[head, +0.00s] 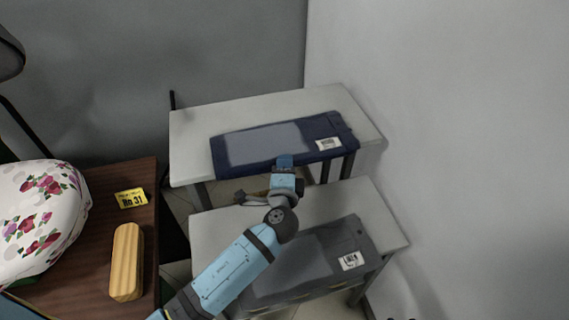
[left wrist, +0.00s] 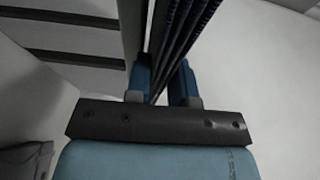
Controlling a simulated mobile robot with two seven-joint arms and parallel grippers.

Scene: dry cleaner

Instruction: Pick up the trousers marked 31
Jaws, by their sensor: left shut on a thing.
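Folded navy trousers (head: 265,143) with a lighter blue-grey panel and a white label (head: 329,143) lie on the upper white table. The label's print is too small to read. My left gripper (head: 285,162) is at their front edge, shut on them. In the left wrist view, my left gripper's blue fingers (left wrist: 163,82) hold the dark folded layers of the navy trousers (left wrist: 188,30) between them. A yellow ticket reading "No 31" (head: 131,198) lies on the brown table. My right gripper is not in view.
Folded grey trousers (head: 318,262) with a label lie on the lower white table (head: 212,228), partly behind my left arm. The upper white table (head: 190,135) stands near the walls. A wooden block (head: 127,262) and a floral cushion (head: 40,215) sit on the brown table (head: 100,220).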

